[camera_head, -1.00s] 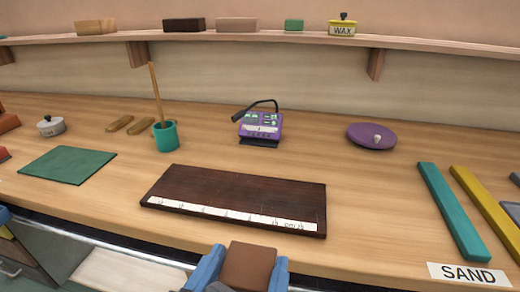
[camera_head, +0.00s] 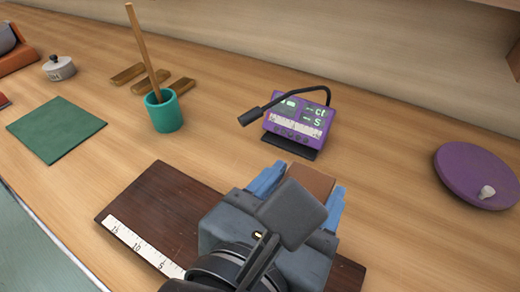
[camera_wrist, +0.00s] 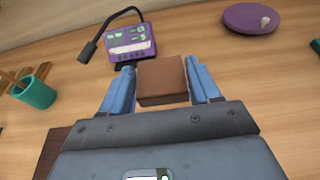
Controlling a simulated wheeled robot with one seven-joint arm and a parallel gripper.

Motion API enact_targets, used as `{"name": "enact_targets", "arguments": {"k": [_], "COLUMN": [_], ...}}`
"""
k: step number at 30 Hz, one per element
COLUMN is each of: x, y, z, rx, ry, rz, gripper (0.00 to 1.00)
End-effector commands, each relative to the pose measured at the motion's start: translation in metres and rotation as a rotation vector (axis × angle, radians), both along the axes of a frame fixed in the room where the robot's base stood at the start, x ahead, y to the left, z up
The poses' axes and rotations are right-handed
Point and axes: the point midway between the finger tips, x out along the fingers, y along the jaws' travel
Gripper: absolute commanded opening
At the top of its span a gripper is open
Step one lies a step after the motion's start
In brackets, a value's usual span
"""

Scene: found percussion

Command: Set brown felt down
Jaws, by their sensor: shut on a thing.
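The brown felt (camera_wrist: 162,80) is a small brown block held between the blue fingers of my gripper (camera_wrist: 161,88) in the wrist view. In the head view the felt (camera_head: 310,181) shows only partly, behind the wrist, with a blue finger on each side of my gripper (camera_head: 297,184). My gripper is shut on it, over the back edge of the dark board and just in front of the purple meter. How high the felt is above the bench is hard to tell.
The dark wooden board (camera_head: 130,215) carries a white ruler strip. The purple meter (camera_head: 300,122) has a black gooseneck. A teal cup (camera_head: 163,112) with a stick, a green mat (camera_head: 56,130) and a purple disc (camera_head: 470,172) lie around. Bench between meter and disc is bare.

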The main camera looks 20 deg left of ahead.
Motion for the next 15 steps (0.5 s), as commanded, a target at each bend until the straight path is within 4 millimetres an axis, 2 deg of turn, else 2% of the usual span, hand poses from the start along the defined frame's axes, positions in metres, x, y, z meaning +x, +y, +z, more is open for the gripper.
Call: {"name": "enact_targets", "arguments": {"k": [9,15], "x": [-0.034,-0.050], "y": [0.057,0.084], "z": [-0.039,-0.058], "rx": [-0.005,-0.003], "ry": [0.000,-0.001], "rz": [0.007,0.003], "gripper": [0.29,0.29]}}
